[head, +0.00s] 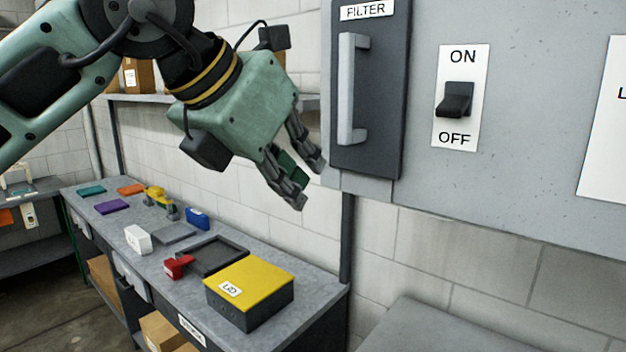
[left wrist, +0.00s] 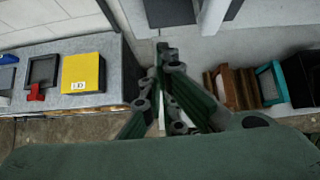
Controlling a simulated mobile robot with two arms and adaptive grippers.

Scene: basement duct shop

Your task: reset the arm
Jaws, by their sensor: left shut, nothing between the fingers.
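My left arm comes in from the upper left of the head view. Its green left gripper (head: 306,187) hangs in the air, its dark fingers pointing down and to the right. The fingers are shut with nothing held. The fingertips are just left of the dark FILTER door (head: 385,110) of the grey cabinet, close to its lower left edge; I cannot tell whether they touch. In the left wrist view the gripper (left wrist: 168,58) shows from behind, its fingers close together. My right gripper is in neither view.
The cabinet panel (head: 540,130) fills the right, with an ON/OFF switch (head: 455,99). Below left, a workbench (head: 310,275) holds a yellow-lidded box (head: 250,290), a dark tray (head: 212,256), a red piece (head: 178,266) and other small items. Brown and teal objects (left wrist: 270,82) stand right of the gripper in the wrist view.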

